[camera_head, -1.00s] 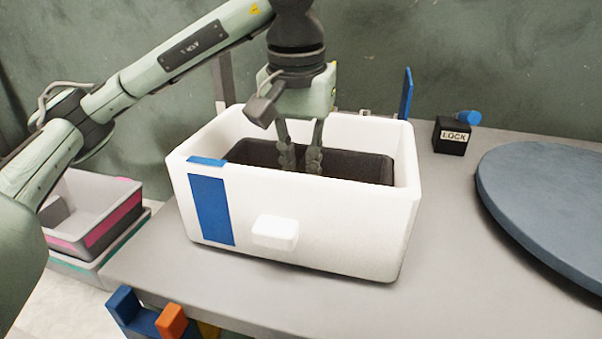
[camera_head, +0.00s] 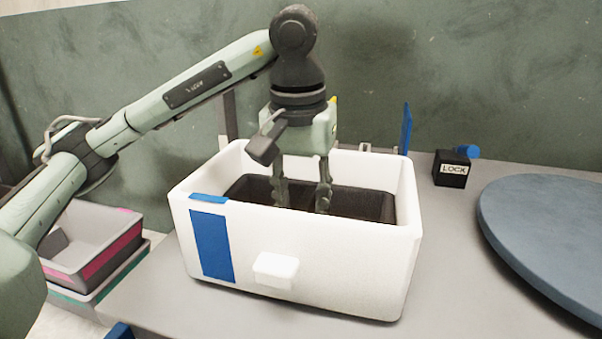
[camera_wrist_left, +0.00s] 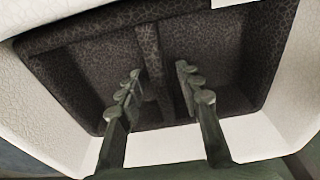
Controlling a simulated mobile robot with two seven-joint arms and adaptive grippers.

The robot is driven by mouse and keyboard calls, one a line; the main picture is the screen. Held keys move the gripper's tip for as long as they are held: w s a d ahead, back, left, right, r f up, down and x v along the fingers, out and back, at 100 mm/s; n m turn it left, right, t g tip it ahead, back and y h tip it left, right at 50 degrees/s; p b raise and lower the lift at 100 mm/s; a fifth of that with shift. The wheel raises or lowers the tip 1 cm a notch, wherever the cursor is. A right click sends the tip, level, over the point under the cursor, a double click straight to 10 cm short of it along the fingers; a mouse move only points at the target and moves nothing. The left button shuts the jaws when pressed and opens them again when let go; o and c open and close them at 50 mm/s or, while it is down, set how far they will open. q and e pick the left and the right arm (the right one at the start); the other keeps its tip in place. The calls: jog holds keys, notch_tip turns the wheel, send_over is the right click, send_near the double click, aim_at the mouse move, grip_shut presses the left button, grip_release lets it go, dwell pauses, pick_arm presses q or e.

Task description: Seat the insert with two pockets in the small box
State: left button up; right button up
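The small box (camera_head: 340,275) is white with a blue strip and a white front tab. It stands upright on the table. The dark speckled insert (camera_head: 361,203) lies inside it, below the box rim; the wrist view shows its two pockets and central divider (camera_wrist_left: 150,55). My left gripper (camera_head: 301,203) points down into the box. Its fingers are apart, one on each side of the divider in the left wrist view (camera_wrist_left: 160,82), with gaps showing. The front wall hides the insert's underside, so I cannot tell whether it sits flat. My right gripper is out of view.
A black LOCK block (camera_head: 452,170) with a blue knob and a round blue-grey disc (camera_head: 560,230) are on the right. Grey trays with pink and teal bands (camera_head: 95,250) stand at the left. An upright blue panel (camera_head: 406,130) is behind the box. Table between box and disc is clear.

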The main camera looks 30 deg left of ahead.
pick_arm(q)
notch_tip(320, 180, up, 12)
jog(key=s+p, duration=0.1)
jog(key=p, duration=0.2)
jog(key=shift+s+d, duration=0.2)
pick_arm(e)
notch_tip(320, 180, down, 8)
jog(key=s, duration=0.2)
pick_arm(q)
jog(key=shift+f, duration=0.15)
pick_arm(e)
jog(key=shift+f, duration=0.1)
